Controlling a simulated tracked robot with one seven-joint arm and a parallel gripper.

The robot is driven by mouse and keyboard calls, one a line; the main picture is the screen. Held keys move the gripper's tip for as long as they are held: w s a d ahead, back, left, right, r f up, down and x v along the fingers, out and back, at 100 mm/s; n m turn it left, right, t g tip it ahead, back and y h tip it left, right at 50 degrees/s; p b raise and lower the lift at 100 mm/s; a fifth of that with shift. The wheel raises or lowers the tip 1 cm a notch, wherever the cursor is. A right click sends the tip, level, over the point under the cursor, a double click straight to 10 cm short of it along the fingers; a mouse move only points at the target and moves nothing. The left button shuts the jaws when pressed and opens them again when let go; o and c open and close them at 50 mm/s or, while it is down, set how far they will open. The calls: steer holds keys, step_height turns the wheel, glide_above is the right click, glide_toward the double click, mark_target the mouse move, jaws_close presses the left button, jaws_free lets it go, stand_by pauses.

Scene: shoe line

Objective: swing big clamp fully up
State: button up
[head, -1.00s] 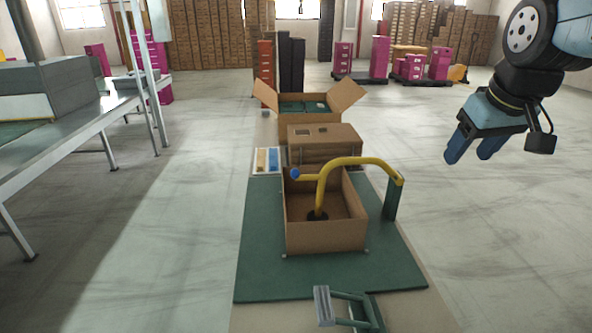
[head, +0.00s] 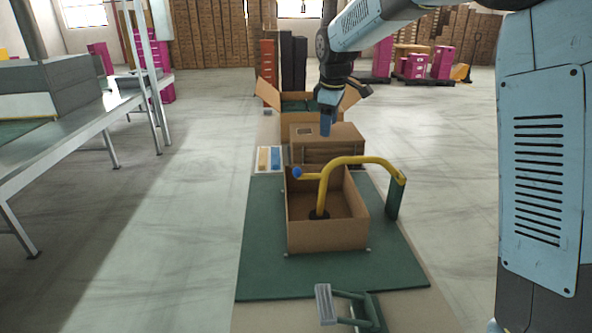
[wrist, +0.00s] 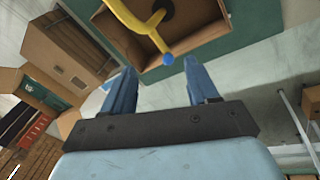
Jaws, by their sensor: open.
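The big clamp is a yellow bent arm (head: 345,160) on a green post (head: 394,199) at the right of an open cardboard box (head: 326,238). Its arm spans over the box and a yellow leg with a dark round foot reaches down inside. A blue knob (head: 297,173) is on the arm's left end. My gripper (head: 325,127) is above and behind the clamp, pointing down, open and empty. In the wrist view the clamp's yellow arm (wrist: 130,18) and blue knob (wrist: 167,60) lie beyond my open fingers (wrist: 163,88), apart from them.
The box stands on a green mat (head: 262,272). A closed carton (head: 335,135) and an open flapped box (head: 268,93) stand behind it. A tray with yellow and blue pieces (head: 281,158) lies left. A small grey-green bracket (head: 325,305) is in front.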

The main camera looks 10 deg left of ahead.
mark_target(297, 168)
steer(key=w+a+f+n, duration=0.3)
steer(key=a+f, duration=0.3)
steer(key=a, duration=0.3)
steer(key=x, duration=1.3)
steer(key=shift+s+a+f, duration=0.1)
steer(key=shift+s+f, duration=0.1)
steer(key=shift+f, duration=0.2)
steer(key=shift+c, duration=0.2)
jaws_close()
